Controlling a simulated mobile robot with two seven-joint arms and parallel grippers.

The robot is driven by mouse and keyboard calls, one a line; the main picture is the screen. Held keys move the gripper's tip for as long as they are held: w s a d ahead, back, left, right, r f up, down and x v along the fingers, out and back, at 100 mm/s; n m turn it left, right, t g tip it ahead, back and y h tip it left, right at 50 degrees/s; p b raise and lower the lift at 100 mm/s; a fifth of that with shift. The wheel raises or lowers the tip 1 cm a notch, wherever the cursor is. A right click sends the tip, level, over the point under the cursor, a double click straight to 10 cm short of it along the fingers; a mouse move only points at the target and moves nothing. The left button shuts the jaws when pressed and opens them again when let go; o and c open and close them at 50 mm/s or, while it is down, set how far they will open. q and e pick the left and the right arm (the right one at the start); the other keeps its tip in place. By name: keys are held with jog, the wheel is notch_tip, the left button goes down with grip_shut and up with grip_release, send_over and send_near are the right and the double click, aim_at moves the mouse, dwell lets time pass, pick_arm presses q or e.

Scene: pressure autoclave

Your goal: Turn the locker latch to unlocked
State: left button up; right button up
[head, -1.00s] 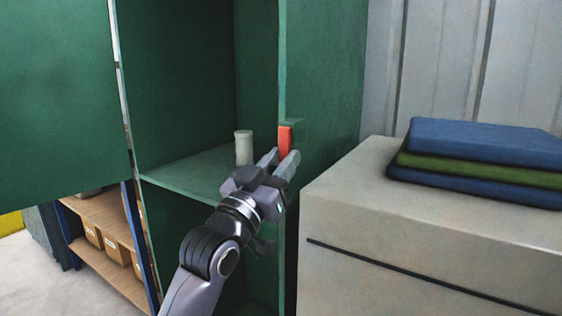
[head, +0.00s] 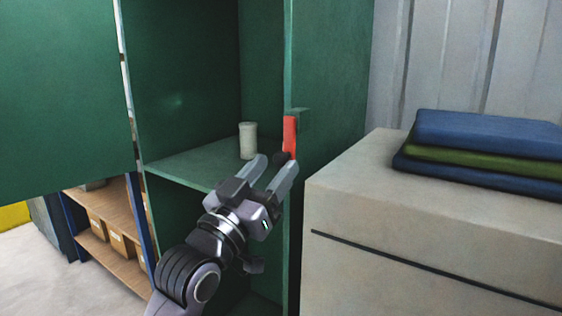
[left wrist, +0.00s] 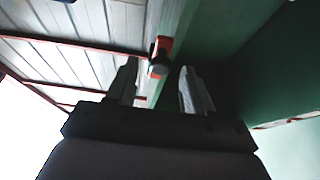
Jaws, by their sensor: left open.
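The red latch (head: 290,134) stands upright on the front edge of the right side wall of the open green locker (head: 333,85). A dark knob shows at its lower end. My left gripper (head: 270,168) is open just below and in front of the latch, with its fingers apart. In the left wrist view the latch (left wrist: 159,56) lies beyond and between the two open fingertips (left wrist: 158,78). I cannot tell whether a finger touches it. My right gripper is in neither view.
A pale cylinder (head: 248,141) stands on the locker shelf. The locker door (head: 65,95) hangs open at the left. A pale cabinet (head: 425,225) with folded cloths (head: 485,150) is close at the right. Shelves with boxes (head: 108,236) are at the lower left.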

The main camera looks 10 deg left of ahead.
pick_arm(q)
jog(key=shift+v, duration=1)
jog(key=shift+y, duration=0.3)
jog(key=s+a+f+n+g+y+p, duration=0.1)
jog(key=s+a+f+g+p, duration=0.15)
jog(key=f, duration=0.75)
jog(key=s+a+f+g+y+p, duration=0.15)
jog(key=s+f, duration=0.25)
jog(key=f, duration=0.7)
jog(key=s+a+f+n+g+y+p, duration=0.1)
jog(key=s+f+g+y, duration=0.15)
jog(key=f, duration=0.75)
jog(key=s+a+f+g+p, duration=0.1)
jog(key=s+f+g, duration=0.3)
jog(key=s+f, duration=0.6)
jog(key=s+a, duration=0.1)
jog(key=s, duration=0.2)
jog(key=shift+m, duration=0.3)
jog(key=shift+f, duration=0.1)
jog(key=shift+c, duration=0.9)
jog(key=shift+a, duration=0.1)
